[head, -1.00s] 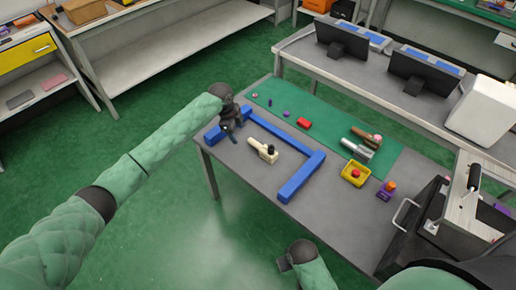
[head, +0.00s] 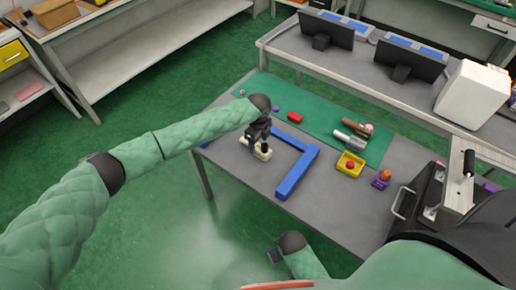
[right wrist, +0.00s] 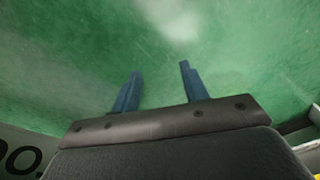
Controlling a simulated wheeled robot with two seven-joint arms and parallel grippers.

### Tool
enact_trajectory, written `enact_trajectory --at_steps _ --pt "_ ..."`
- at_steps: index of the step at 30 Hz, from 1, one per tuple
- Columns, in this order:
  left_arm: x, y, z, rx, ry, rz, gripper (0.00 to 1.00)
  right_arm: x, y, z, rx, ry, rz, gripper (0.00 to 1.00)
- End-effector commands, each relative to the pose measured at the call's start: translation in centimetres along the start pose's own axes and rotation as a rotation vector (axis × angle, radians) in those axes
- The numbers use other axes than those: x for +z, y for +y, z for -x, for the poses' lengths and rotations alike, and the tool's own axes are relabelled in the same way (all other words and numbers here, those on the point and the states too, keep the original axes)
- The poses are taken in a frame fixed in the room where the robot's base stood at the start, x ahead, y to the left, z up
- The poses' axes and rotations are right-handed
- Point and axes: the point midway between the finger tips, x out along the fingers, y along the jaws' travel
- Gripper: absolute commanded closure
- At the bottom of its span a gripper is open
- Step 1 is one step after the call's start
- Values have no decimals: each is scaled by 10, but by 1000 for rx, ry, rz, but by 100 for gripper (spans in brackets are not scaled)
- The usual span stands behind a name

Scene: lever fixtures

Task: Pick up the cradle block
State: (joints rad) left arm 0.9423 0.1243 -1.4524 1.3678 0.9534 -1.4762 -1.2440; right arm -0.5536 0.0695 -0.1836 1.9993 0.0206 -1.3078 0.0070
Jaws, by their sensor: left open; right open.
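A cream block (head: 263,155), which looks to be the cradle block, lies on the grey table inside the blue U-shaped frame (head: 297,174). My left gripper (head: 256,146) points down right over the cream block and hides much of it. It is open; whether its fingers touch the block or sit around it I cannot tell. My right gripper (head: 274,257) hangs in front of the table, off its edge. In the right wrist view its two blue fingers (right wrist: 156,88) are apart, with only green floor beyond.
A green mat (head: 325,125) along the table's back carries a red block (head: 295,118) and a grey cylinder (head: 349,140). A yellow tray (head: 349,166) with a red piece and a purple-orange item (head: 381,179) stand to the right. The table front is bare.

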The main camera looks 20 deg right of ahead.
Motion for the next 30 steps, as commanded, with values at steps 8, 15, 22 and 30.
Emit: enact_trajectory --at_steps 8,15,22,30 --pt "0 -1 -21 0 0 0 38 15 8 -47 9 -9 1 56" --pt "2 0 -42 1 0 2 38 26 11 -71 13 -12 1 56" --pt "1 -1 -44 0 0 1 38 27 12 -74 13 -10 0 56" --pt "1 -1 -44 0 0 1 77 27 11 -74 13 -11 0 56"
